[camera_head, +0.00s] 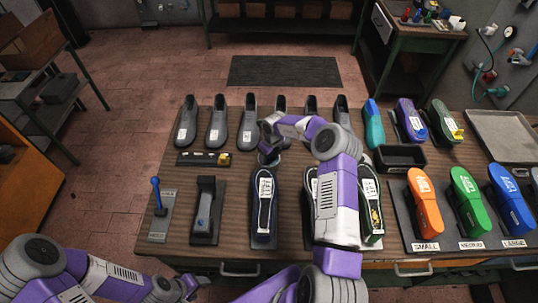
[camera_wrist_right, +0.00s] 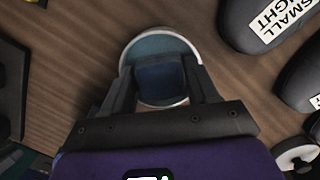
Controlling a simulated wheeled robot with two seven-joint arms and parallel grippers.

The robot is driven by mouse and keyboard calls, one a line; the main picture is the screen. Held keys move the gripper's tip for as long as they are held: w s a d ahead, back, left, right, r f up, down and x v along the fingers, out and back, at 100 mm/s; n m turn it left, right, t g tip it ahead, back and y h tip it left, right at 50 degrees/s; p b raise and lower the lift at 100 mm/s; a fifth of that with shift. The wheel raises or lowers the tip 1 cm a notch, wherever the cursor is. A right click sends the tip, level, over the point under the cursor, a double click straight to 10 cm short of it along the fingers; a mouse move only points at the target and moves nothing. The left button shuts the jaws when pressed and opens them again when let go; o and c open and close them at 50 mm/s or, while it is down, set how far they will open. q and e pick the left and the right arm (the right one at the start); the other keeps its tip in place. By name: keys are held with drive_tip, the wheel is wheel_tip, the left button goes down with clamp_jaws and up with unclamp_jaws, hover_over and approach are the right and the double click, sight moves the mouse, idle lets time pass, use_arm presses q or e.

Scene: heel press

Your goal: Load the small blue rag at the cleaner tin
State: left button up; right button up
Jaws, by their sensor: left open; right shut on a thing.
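The small blue rag (camera_wrist_right: 160,78) is a dark blue piece between the two fingers of my right gripper (camera_wrist_right: 160,85) in the right wrist view. The gripper is shut on it. The cleaner tin (camera_wrist_right: 150,46) is round, with teal inside and a pale rim; the rag covers part of it and lies over it in this view. I cannot tell whether they touch. In the head view my right gripper (camera_head: 268,150) reaches down over the middle of the table and mostly hides the tin. My left gripper (camera_head: 183,290) is open and empty at the bottom, off the table's front edge.
Several dark shoes (camera_head: 217,122) stand along the back of the table (camera_head: 240,185). A shoe on a stand (camera_head: 263,205) is in front of my right gripper. Orange, green and blue forms (camera_head: 425,205) stand at right, near a black tray (camera_head: 400,157) and a metal tray (camera_head: 502,135).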

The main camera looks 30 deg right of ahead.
wheel_tip(320, 180, up, 5)
drive_tip(key=p, duration=0.5)
drive_tip(key=shift+r+p, duration=0.3)
drive_tip(key=shift+r, duration=0.7)
use_arm(q)
wheel_tip(320, 180, up, 5)
drive_tip(key=shift+r, duration=0.2)
use_arm(e)
drive_tip(key=shift+a, duration=0.1)
drive_tip(key=shift+a+n+b, duration=0.25)
drive_tip(key=shift+n+b, duration=0.05)
use_arm(q)
wheel_tip(320, 180, down, 20)
drive_tip(key=b, duration=1.9)
drive_tip(key=shift+r, duration=0.25)
use_arm(e)
drive_tip(key=s+a+r+n+g, duration=0.1)
drive_tip(key=s+a+n, duration=0.4)
drive_tip(key=n, duration=0.9)
drive_tip(key=s+a+r+n+g, duration=0.1)
drive_tip(key=s+a+n+g, duration=0.1)
drive_tip(key=s+a+n, duration=0.4)
drive_tip(key=a+n, duration=0.5)
drive_tip(key=n, duration=0.4)
drive_tip(key=shift+a+r+g, duration=0.3)
drive_tip(key=shift+a, duration=0.1)
